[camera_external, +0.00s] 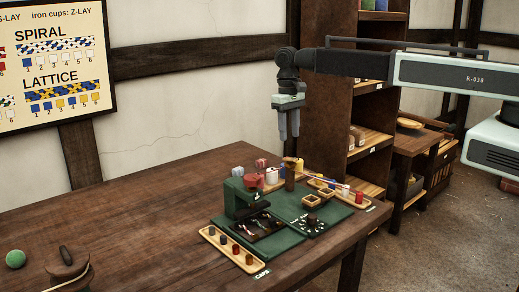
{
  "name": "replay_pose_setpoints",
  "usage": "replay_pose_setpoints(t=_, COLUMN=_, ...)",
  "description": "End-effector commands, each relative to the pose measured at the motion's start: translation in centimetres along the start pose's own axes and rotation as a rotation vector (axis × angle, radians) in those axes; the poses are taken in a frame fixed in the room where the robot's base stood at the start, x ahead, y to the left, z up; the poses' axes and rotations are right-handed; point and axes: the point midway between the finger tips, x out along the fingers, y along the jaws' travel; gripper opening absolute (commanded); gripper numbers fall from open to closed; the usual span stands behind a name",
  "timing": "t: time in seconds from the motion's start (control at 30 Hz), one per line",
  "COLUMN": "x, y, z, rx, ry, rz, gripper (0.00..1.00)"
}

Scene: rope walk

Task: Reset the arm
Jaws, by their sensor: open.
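My gripper (288,130) hangs fingers down from the arm's wrist, above the far right part of the wooden table (120,215). Its fingers are open by a small gap and no held thing shows between them. The fingertips are a little above the top of a dark post with a wooden top (290,172); I cannot tell whether they are directly over it in depth. My arm reaches in from the right, and its forearm is nearly level.
A green mat (285,238) carries a green press-like stand (238,197) and small parts. A wooden tray of caps (212,236) lies in front. A green ball (15,259) is at left. Shelves (325,110) stand behind. The table's left middle is clear.

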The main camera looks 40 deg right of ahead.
Motion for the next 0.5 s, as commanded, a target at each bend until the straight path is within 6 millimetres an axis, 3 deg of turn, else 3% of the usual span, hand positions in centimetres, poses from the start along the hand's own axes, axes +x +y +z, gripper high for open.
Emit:
replay_pose_setpoints(t=0.07, x=0.1, y=0.3, z=-0.1, rx=0.004, ry=0.0, rz=0.0, gripper=0.42)
replay_pose_setpoints(t=0.17, x=0.7, y=2.7, z=-1.3, rx=0.042, ry=0.0, rz=-0.003, gripper=0.42)
replay_pose_setpoints(t=0.23, x=1.4, y=6.3, z=-2.1, rx=0.093, ry=0.0, rz=-0.007, gripper=0.42)
replay_pose_setpoints(t=0.33, x=2.8, y=13.4, z=-1.2, rx=0.187, ry=0.003, rz=-0.012, gripper=0.42)
replay_pose_setpoints(t=0.43, x=4.2, y=20.7, z=1.4, rx=0.247, ry=0.014, rz=-0.018, gripper=0.42)
replay_pose_setpoints(t=0.5, x=5.2, y=25.3, z=4.3, rx=0.259, ry=0.027, rz=-0.019, gripper=0.42)
